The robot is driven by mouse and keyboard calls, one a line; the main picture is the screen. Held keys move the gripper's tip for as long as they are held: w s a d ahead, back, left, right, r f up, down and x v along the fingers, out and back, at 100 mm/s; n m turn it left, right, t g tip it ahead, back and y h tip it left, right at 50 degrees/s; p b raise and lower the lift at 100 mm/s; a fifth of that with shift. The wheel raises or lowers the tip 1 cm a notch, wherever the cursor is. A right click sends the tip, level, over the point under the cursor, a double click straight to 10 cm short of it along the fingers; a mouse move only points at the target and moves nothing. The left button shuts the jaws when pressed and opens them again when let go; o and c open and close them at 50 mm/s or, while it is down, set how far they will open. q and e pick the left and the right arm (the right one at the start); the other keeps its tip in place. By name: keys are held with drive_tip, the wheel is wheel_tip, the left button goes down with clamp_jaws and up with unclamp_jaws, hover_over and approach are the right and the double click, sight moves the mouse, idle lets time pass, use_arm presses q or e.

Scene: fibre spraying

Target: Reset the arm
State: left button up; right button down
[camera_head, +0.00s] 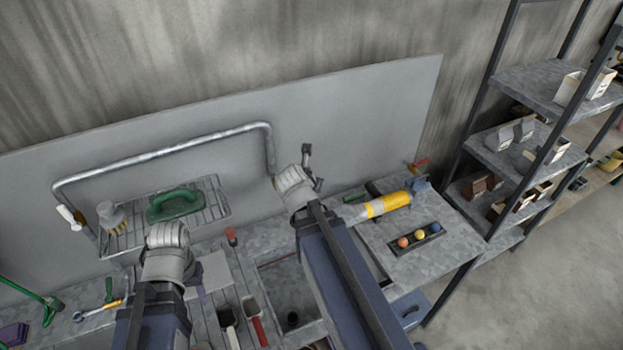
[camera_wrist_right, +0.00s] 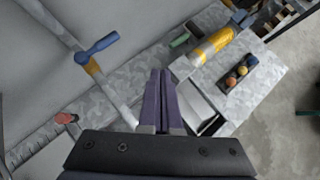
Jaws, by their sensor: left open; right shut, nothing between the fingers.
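My left arm comes up at the lower left of the head view, and my left gripper (camera_head: 167,236) is at its end, in front of the wire rack. It is open, and I see nothing held in it; its fingertips are hard to make out. My right arm reaches up through the middle of the head view to the grey panel, and its pale end part (camera_head: 293,187) is near the pipe. In the right wrist view my right gripper (camera_wrist_right: 161,75) has its two dark fingers together with nothing between them. It is above the worktop, apart from the things there.
A wire rack (camera_head: 216,205) bears a green-handled tool (camera_head: 175,204) and a brush (camera_head: 112,218). A yellow-banded cylinder (camera_head: 388,204) and a tray (camera_head: 437,238) of coloured balls are on the right worktop. A blue handle (camera_wrist_right: 96,48) is near my right gripper. Shelves (camera_head: 525,78) stand at right.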

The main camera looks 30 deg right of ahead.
drive_tip(key=shift+d+f, duration=0.1)
idle(0.3)
drive_tip(key=a+f+m+b, duration=0.1)
drive_tip(key=a+f, duration=0.1)
drive_tip(key=a+f+m+y+b, duration=0.1)
drive_tip(key=a+f+m, duration=0.1)
drive_tip(key=s+a+f+m+g+b, duration=0.1)
drive_tip(key=a+f+b, duration=0.1)
drive_tip(key=shift+a+f+m, duration=0.1)
drive_tip(key=shift+a+m, duration=0.1)
drive_tip(key=shift+m, duration=0.2)
drive_tip(key=s+a+f+m+g+y+b, duration=0.2)
drive_tip(key=s+a+f+m+b, duration=0.3)
drive_tip(key=a+m, duration=0.4)
drive_tip(key=s+a+f+m+g+y+b, duration=0.2)
drive_tip(key=s+a+f+m+b, duration=0.4)
drive_tip(key=a+f+m, duration=0.3)
drive_tip(key=shift+s+a+f+g+b, duration=0.3)
drive_tip(key=shift+s+a+f+g, duration=0.45)
drive_tip(key=shift+a, duration=1.4)
